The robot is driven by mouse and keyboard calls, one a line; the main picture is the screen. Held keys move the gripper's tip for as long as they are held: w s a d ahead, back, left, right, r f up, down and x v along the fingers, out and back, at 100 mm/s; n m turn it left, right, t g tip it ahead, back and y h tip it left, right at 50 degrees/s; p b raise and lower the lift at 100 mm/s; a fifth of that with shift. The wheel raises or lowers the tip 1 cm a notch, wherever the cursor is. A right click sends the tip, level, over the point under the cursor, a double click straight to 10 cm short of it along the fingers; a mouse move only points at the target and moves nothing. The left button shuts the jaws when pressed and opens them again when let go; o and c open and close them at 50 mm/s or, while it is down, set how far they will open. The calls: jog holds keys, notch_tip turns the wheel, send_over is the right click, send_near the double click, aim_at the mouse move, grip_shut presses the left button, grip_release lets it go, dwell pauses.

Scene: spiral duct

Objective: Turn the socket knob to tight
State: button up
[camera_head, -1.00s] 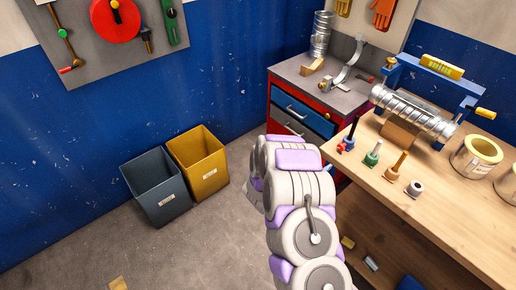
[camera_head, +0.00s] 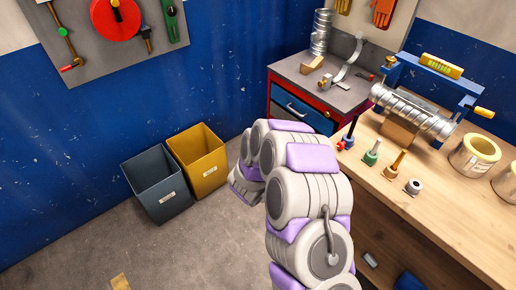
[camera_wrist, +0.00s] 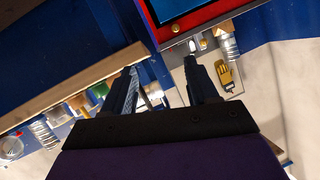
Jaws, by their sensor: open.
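A silver spiral duct (camera_head: 415,111) lies across a blue stand (camera_head: 437,70) on the workbench in the head view. A brass knob (camera_head: 391,61) is at the stand's upper left, and a yellow handle (camera_head: 484,112) is at its right end. I cannot tell which of these is the socket knob. My gripper (camera_wrist: 161,67) is open and empty in the wrist view, its two dark fingers apart and touching nothing visible. My own arm hides it in the head view, away from the stand.
The wooden workbench (camera_head: 455,205) carries small upright tools, including a green-based one (camera_head: 371,154), and a yellow-rimmed can (camera_head: 474,157). A red cabinet (camera_wrist: 195,18) with a blue drawer is near my gripper. A grey bin (camera_head: 157,185) and yellow bin (camera_head: 199,150) stand on the floor, otherwise mostly clear.

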jog(key=a+r+n+y, duration=0.3)
jog(key=a+r+y, duration=0.4)
jog(key=a, duration=0.3)
jog(key=shift+a+g+y, duration=0.3)
jog(key=shift+g+y, duration=0.1)
jog(key=shift+w, duration=0.1)
jog(key=m+t+h+p, duration=0.1)
jog(key=h+p, duration=0.4)
jog(key=h, duration=0.9)
send_near(339, 146)
jog(key=b+x, duration=0.2)
jog(key=x, duration=0.6)
jog(key=shift+d, duration=0.15)
